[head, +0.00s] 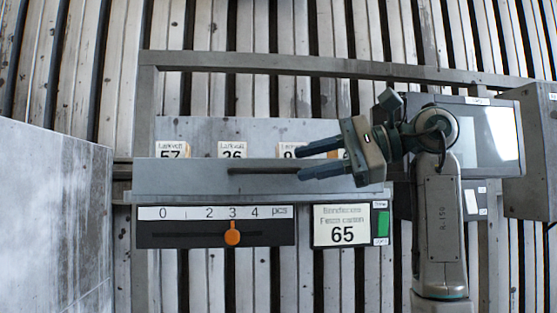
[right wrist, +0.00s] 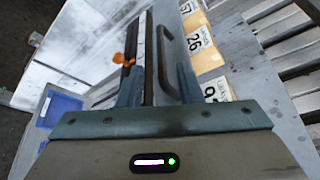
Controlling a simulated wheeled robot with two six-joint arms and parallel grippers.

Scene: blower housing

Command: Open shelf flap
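The shelf flap (head: 180,180) is a long grey panel along the front of the shelf, below a row of labelled boxes in the head view. A dark bar handle (head: 265,171) runs along it; in the right wrist view the handle (right wrist: 163,62) is a bent bar. My right gripper (head: 301,161) is open at the handle's right end. In the right wrist view its two fingers (right wrist: 159,90) stand apart, with the near end of the handle between them. Contact cannot be told. My left gripper is not in view.
Boxes labelled 57 (head: 173,150) and 26 (head: 231,150) stand behind the flap. Below are a dark scale with an orange slider (head: 232,234) and a sign reading 65 (head: 342,226). A screen (head: 490,135) is at right; a grey wall (head: 50,220) is at left.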

